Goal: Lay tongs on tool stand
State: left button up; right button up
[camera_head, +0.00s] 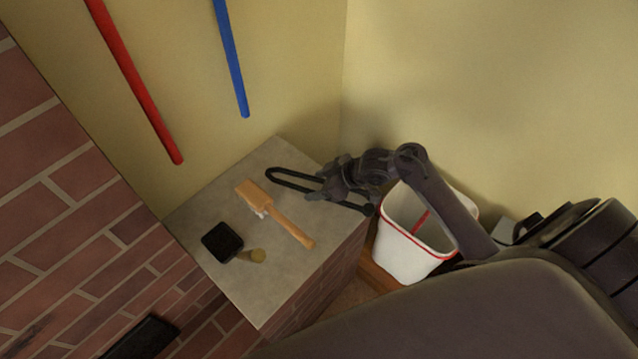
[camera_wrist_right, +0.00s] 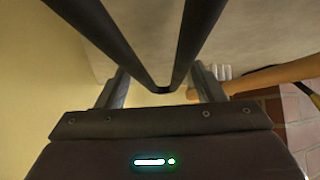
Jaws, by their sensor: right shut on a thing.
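The black tongs (camera_head: 290,173) are held over the back right corner of the tool stand (camera_head: 265,293), a brick block with a grey stone top. My right gripper (camera_head: 335,180) is shut on the tongs near the stand's right edge. In the right wrist view, the two dark arms of the tongs (camera_wrist_right: 192,40) meet between the fingers (camera_wrist_right: 162,88). I cannot tell whether the tongs touch the stone. My left gripper is not in view.
A wooden brush (camera_head: 285,225) lies mid-stand, and a black-headed tool with a wooden handle (camera_head: 222,242) lies left of it. A white bin with a red rim (camera_head: 405,250) stands right of the stand. Yellow walls close the back. The front stone is clear.

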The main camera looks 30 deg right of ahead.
pick_arm(q)
jog(key=shift+w+f, duration=0.1)
jog(key=shift+f, duration=0.2)
pick_arm(e)
jog(key=shift+w+f, duration=0.1)
jog(key=shift+f, duration=0.15)
pick_arm(q)
jog(key=shift+a, duration=0.2)
jog(key=shift+d+f+b, duration=0.15)
jog(key=shift+f+b, duration=0.15)
jog(key=shift+b, duration=0.1)
pick_arm(e)
jog(key=shift+f, duration=0.5)
jog(key=o, duration=1.4)
jog(key=shift+o, duration=0.3)
jog(key=shift+f, duration=0.1)
jog(key=shift+d, duration=0.1)
pick_arm(q)
jog(key=shift+r+p, duration=0.6)
pick_arm(e)
jog(key=v, duration=0.8)
